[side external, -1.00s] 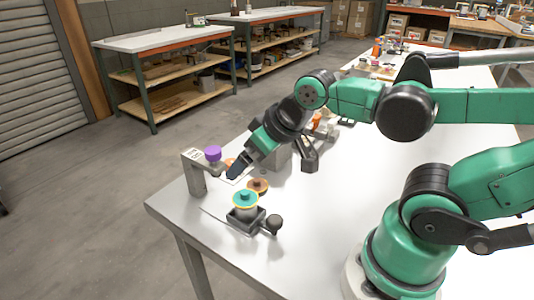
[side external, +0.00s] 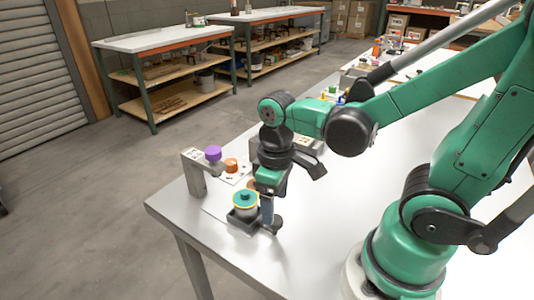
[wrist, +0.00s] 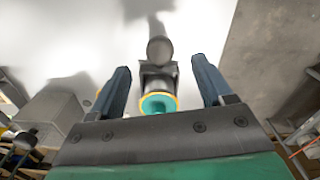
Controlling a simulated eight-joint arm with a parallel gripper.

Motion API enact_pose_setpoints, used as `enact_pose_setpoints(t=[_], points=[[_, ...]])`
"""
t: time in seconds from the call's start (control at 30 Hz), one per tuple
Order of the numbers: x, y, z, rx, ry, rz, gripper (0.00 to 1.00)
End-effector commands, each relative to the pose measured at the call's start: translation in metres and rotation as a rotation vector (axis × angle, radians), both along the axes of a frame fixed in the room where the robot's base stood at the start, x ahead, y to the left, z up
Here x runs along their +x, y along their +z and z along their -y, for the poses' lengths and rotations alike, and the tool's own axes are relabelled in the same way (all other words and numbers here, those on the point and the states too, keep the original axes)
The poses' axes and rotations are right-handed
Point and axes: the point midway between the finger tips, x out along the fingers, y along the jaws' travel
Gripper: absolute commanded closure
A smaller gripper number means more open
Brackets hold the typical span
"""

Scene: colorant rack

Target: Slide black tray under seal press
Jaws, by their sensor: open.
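The small black tray (side external: 243,226) sits on the table near its front left corner and carries a can with a teal, yellow-rimmed lid (side external: 245,198). Its dark ball handle (side external: 274,222) sticks out to the right. My gripper (side external: 267,214) points down by the handle, jaws open. In the wrist view, my gripper (wrist: 160,66) has the tray's handle (wrist: 160,48) and the teal lid (wrist: 158,103) lying between its jaws, with gaps on both sides. A grey stand with a purple knob (side external: 213,153), apparently the seal press (side external: 193,176), stands behind and left of the tray.
An orange cap (side external: 231,164) sits on a white card behind the tray. A brown-orange lid (side external: 252,184) is partly hidden by my gripper. The table (side external: 320,218) is clear to the right; its left edge is close to the press and tray.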

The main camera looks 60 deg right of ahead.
Motion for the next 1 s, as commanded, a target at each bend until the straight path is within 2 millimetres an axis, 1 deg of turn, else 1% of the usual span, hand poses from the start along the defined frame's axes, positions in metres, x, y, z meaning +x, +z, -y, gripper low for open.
enact_pose_setpoints(t=[0.2,0.4,0.57,0.83,0.87,0.9,0.97,1.0], points=[[0.001,-0.022,0.0,-0.001,-0.001,0.002,0.27],[0.0,-0.035,0.0,0.0,-0.001,0.003,0.27],[0.0,-0.039,0.0,0.0,-0.001,0.003,0.27],[0.0,-0.039,0.0,0.0,-0.002,0.003,0.27],[0.0,-0.039,0.0,0.0,-0.002,0.003,0.36],[0.0,-0.039,0.0,0.0,-0.002,0.003,0.47],[0.0,-0.039,0.0,0.0,-0.002,0.003,0.64],[0.0,-0.039,0.0,0.0,-0.002,0.003,0.75]])
